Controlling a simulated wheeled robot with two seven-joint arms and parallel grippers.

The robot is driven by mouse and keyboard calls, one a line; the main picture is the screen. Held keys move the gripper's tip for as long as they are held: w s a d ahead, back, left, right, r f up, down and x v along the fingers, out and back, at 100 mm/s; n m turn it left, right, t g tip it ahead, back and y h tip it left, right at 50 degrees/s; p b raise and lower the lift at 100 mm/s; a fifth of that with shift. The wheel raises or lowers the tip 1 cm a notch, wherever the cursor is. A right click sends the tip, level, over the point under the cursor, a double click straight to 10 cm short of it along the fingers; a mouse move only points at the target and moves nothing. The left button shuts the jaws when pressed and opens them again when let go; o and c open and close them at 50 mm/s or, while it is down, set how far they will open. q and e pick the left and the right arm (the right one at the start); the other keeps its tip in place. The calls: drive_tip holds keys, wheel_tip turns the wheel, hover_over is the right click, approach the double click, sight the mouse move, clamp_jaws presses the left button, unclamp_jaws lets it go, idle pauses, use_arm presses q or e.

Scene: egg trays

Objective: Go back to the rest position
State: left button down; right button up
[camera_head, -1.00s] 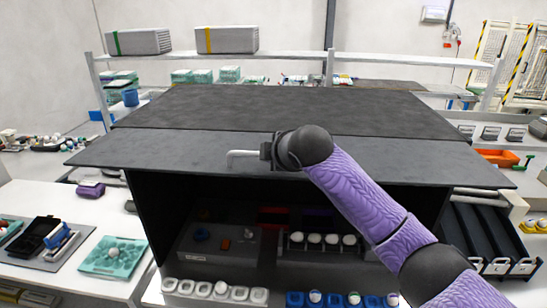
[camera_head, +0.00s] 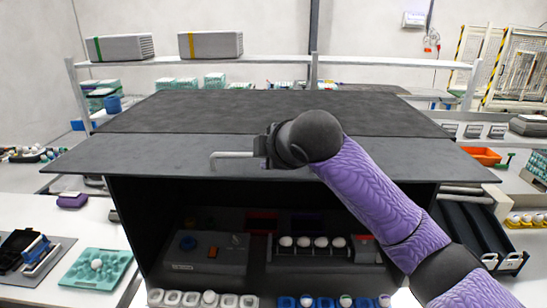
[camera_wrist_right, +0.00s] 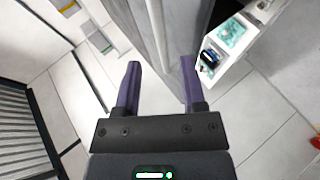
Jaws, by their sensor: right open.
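My right arm comes in from the lower right in the head view, with purple sleeve parts and a black wrist. Its gripper (camera_head: 236,160) is seen from the side, in front of the dark cabinet top (camera_head: 280,150). In the right wrist view the two purple fingers of the right gripper (camera_wrist_right: 160,88) stand wide apart with nothing between them. My left gripper does not show in any view.
The dark cabinet holds a grey device (camera_head: 208,255) and a rack with several white eggs (camera_head: 303,242). White cups (camera_head: 190,299) and blue cups (camera_head: 327,303) line its front. A teal egg tray (camera_head: 95,268) lies on the left table. A shelf (camera_head: 270,60) runs behind.

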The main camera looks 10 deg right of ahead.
drive_tip(key=v, duration=0.4)
drive_tip(key=shift+s+b, duration=0.1)
drive_tip(key=shift+b, duration=0.3)
